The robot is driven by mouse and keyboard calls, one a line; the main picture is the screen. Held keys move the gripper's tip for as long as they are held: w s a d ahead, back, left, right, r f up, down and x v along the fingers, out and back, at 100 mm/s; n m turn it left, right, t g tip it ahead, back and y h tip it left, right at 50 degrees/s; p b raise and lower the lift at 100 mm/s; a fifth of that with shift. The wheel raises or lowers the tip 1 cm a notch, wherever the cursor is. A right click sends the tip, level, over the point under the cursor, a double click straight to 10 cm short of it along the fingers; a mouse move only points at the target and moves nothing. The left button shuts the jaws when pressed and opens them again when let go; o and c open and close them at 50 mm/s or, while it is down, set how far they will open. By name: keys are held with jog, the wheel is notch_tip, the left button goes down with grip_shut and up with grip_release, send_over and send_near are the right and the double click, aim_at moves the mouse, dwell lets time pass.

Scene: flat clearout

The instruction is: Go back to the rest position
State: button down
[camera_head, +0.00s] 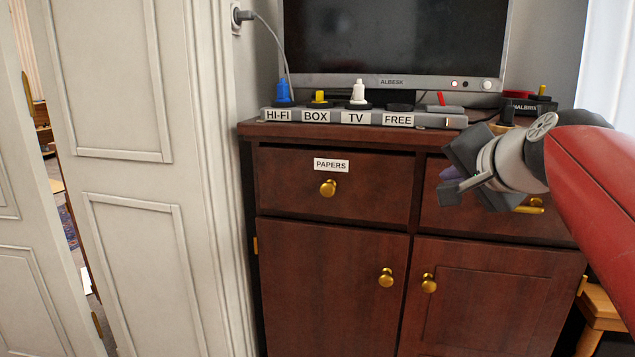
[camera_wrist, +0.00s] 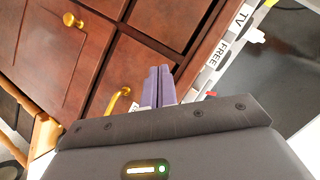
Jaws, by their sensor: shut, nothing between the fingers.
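My gripper (camera_head: 452,181) is at the right in the head view, in front of the cabinet's right-hand drawer, at the end of my red arm. In the wrist view its two purple fingers (camera_wrist: 158,84) are together with nothing between them. The gripper partly hides the right drawer and its brass handle (camera_head: 530,206). That handle also shows left of the fingers in the wrist view (camera_wrist: 118,100). I cannot tell the exact gap between the gripper and the drawer front.
A dark wooden cabinet (camera_head: 333,270) has a left drawer labelled PAPERS (camera_head: 331,165). A labelled power strip (camera_head: 430,119) with several plugs and a television (camera_head: 395,40) stand on it. A white panelled door (camera_head: 115,80) is at the left. A small wooden stool (camera_head: 603,308) is at the lower right.

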jog(key=s+a+f+n+g, duration=0.2)
jog(key=s+f+n, duration=0.1)
jog(key=s+f, duration=0.3)
jog(key=s+a+f+n+g, duration=0.2)
jog(key=s+f, duration=0.5)
jog(key=f, duration=0.4)
jog(key=s+a+f+n+g+h, duration=0.1)
jog(key=s+a+f+n+g, duration=0.1)
jog(key=s+f, duration=0.4)
notch_tip(320, 180, down, 3)
jog(key=n+g, duration=0.1)
jog(key=n, duration=0.1)
jog(key=shift+s+a+f+n, duration=0.2)
jog(key=shift+s+a+n, duration=0.05)
jog(key=shift+a+n, duration=0.15)
